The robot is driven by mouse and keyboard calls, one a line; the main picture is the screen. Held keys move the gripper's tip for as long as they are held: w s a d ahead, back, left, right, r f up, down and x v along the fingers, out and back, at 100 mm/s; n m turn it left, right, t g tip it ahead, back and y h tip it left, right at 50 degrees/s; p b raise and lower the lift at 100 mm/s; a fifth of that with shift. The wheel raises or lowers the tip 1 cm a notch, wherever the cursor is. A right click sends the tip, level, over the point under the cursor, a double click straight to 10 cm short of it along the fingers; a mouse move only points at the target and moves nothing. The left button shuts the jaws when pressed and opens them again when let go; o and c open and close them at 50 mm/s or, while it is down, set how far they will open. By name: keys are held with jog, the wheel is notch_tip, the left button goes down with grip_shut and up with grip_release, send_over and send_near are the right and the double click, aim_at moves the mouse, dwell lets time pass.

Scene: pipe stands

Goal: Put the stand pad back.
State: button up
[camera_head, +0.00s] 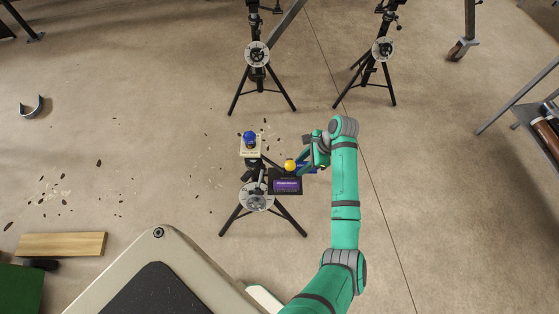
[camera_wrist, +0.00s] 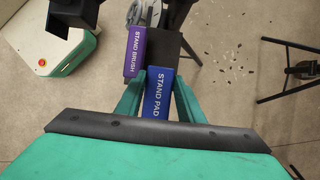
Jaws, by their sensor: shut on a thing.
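The blue stand pad (camera_wrist: 157,95), with its name in white letters, lies between the two teal fingers of my gripper (camera_wrist: 158,84) in the wrist view. My gripper is shut on it. In the head view the pad is mostly hidden, with a bit of blue (camera_head: 307,169) showing by a yellow knob. The purple stand brush (camera_wrist: 135,52) lies left of the pad, on or beside a black holder (camera_wrist: 172,47). The brush also shows in the head view (camera_head: 287,185), on the nearest pipe stand. The pad's far end is at the holder's edge; I cannot tell if they touch.
The nearest pipe stand (camera_head: 257,197) carries a cream block (camera_head: 250,151) with a blue piece (camera_head: 250,138) on top. Two more pipe stands (camera_head: 257,55) (camera_head: 383,50) are behind. A wooden board (camera_head: 62,244) lies at lower left. Debris dots the floor at left.

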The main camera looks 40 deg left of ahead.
jog(key=s+a+r+m, duration=0.2)
jog(key=s+a, duration=0.1)
jog(key=a, duration=0.3)
send_over(280, 173)
jog(key=d, duration=0.1)
jog(key=shift+m+t, duration=0.3)
jog(key=shift+t, duration=0.1)
jog(key=shift+w+d+f, duration=0.1)
jog(key=shift+w+f, duration=0.05)
jog(key=shift+f, duration=1)
jog(key=shift+w+d+f, duration=0.1)
jog(key=shift+f, duration=1)
jog(key=shift+w+f+y, duration=0.15)
jog(key=shift+f+y, duration=0.15)
jog(key=shift+f, duration=0.4)
jog(key=shift+s+a+f, duration=0.2)
jog(key=shift+f, duration=0.25)
jog(key=shift+w+d+f, duration=0.15)
jog(key=shift+w+d, duration=0.05)
jog(key=shift+d, duration=0.1)
jog(key=shift+s+a+f, duration=0.15)
jog(key=shift+f, duration=1.15)
jog(key=o, duration=0.7)
